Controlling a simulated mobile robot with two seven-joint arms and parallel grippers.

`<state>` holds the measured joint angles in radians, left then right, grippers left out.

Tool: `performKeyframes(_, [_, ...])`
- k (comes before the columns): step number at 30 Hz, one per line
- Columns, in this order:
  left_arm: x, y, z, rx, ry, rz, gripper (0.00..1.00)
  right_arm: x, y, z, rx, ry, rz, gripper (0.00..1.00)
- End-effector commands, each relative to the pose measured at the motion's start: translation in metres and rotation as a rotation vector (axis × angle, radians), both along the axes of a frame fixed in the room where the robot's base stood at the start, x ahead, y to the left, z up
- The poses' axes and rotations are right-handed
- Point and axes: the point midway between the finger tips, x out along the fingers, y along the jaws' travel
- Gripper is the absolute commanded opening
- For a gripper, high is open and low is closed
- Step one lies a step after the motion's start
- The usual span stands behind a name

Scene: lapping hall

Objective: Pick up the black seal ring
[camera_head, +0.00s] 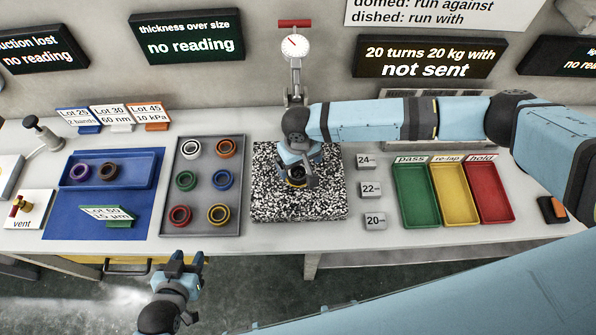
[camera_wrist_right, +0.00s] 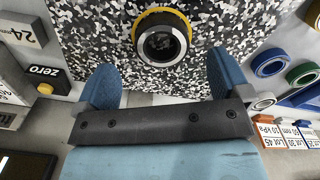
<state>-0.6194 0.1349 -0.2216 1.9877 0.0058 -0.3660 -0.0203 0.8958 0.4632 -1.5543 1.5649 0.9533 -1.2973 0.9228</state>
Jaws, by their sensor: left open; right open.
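A black ring (camera_wrist_right: 161,40) with a yellow outer edge or yellow piece around it lies on a black-and-white speckled plate (camera_head: 268,208). In the head view it shows only partly, as a dark and yellow spot (camera_head: 297,181) under my right gripper. My right gripper (camera_head: 299,176) points down over the plate, open and empty. In the right wrist view its two blue fingers (camera_wrist_right: 165,82) stand apart, with the ring beyond their tips, roughly between them. My left gripper (camera_head: 187,260) is open and empty in front of the table's front edge.
A grey tray (camera_head: 201,152) left of the plate holds several coloured rings. Weight blocks (camera_head: 371,189) and green, yellow and red trays (camera_head: 457,206) stand right. A dial gauge (camera_head: 295,46) rises behind the plate. A blue tray (camera_head: 136,172) holds purple and brown rings.

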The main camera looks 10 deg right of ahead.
Motion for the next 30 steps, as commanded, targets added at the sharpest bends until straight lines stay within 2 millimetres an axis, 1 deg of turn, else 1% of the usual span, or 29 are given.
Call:
performKeyframes(1, [0.0,0.0,0.005,0.0,0.0,0.0,0.43,-0.001,0.001,-0.006,-0.002,0.001,0.001,0.95])
performKeyframes(4, [-0.001,0.0,0.009,0.0,-0.001,0.002,0.43,-0.002,0.001,-0.021,-0.003,0.001,0.001,0.95])
performKeyframes(6, [-0.001,0.001,0.009,0.0,-0.001,0.004,0.43,-0.002,0.002,-0.032,-0.002,0.001,0.0,0.95])
performKeyframes(9, [-0.002,0.001,0.009,0.001,0.0,0.004,0.43,-0.002,0.002,-0.041,0.0,0.001,0.0,0.95])
performKeyframes(17, [-0.002,0.001,0.008,0.0,0.002,0.005,0.43,-0.002,0.001,-0.044,0.0,0.001,0.001,0.95])
performKeyframes(18, [-0.002,0.001,0.007,0.0,0.002,0.005,0.43,-0.002,0.001,-0.044,0.0,0.001,0.001,0.86])
performKeyframes(20, [-0.002,0.001,0.008,0.0,0.002,0.005,0.43,-0.002,0.001,-0.044,0.0,0.001,0.001,0.72])
performKeyframes(21, [-0.002,0.001,0.008,0.0,0.002,0.005,0.43,-0.002,0.001,-0.044,0.0,0.001,0.001,0.63])
performKeyframes(23, [-0.002,0.001,0.007,0.0,0.002,0.005,0.43,-0.002,0.001,-0.044,0.0,0.001,0.001,0.49])
performKeyframes(24, [-0.002,0.001,0.007,0.0,0.002,0.005,0.43,-0.002,0.001,-0.043,0.0,0.001,0.001,0.4])
performKeyframes(25, [-0.002,0.001,0.007,0.0,0.002,0.005,0.43,-0.002,0.001,-0.043,0.0,0.001,0.001,0.4])
performKeyframes(26, [-0.002,0.001,0.007,0.0,0.002,0.005,0.43,-0.002,0.001,-0.043,0.0,0.0,0.001,0.36])
performKeyframes(30, [-0.002,0.001,0.007,0.0,0.002,0.005,0.43,-0.002,0.001,-0.043,0.0,0.0,0.001,0.36])
